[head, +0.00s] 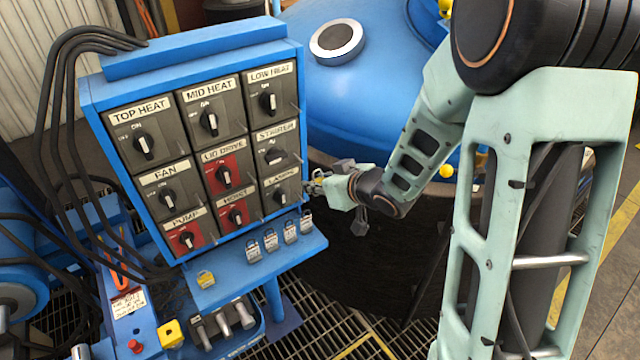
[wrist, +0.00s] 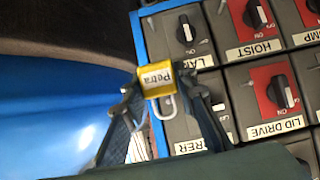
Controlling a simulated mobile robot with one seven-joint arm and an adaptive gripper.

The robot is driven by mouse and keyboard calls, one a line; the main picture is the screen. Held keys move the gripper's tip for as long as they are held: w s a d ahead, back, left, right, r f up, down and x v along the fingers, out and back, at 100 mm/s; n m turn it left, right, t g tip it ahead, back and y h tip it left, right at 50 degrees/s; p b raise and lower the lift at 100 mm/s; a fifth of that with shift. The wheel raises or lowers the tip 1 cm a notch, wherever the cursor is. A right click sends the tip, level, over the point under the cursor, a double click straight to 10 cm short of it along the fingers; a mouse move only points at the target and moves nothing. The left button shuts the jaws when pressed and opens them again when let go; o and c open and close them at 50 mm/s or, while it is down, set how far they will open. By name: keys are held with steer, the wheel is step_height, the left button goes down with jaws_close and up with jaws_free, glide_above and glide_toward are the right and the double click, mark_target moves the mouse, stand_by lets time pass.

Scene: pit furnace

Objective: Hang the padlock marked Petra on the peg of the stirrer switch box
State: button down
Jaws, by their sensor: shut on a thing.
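My gripper (wrist: 160,100) is shut on a yellow padlock (wrist: 155,80) marked Petra, whose name reads upside down in the wrist view. Its light metal shackle (wrist: 165,106) points down in that picture. In the head view my gripper (head: 316,186) is beside the right edge of the switch panel, near the LAMPS box; the padlock is too small there to make out clearly. The STIRRER switch box (head: 273,148) is in the right column, above LAMPS. In the wrist view its label (wrist: 190,146) is partly covered by my gripper. Its peg is hard to make out.
A large blue vessel (head: 350,95) stands behind. Black cables (head: 62,90) hang at the left. LID DRIVE (head: 223,172) adjoins the STIRRER box.

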mark_target(294, 168)
steer(key=shift+w+a+f+b, duration=0.15)
steer(key=shift+w+a, duration=0.55)
steer(key=shift+w, duration=0.35)
steer(key=shift+w+a+f+b, duration=0.2)
steer(key=shift+w+a, duration=0.55)
steer(key=shift+w, duration=0.35)
steer(key=shift+w+a+f+b, duration=0.15)
steer(key=shift+w+a, duration=0.55)
steer(key=shift+w, duration=0.35)
steer(key=c, duration=1.5)
jaws_free()
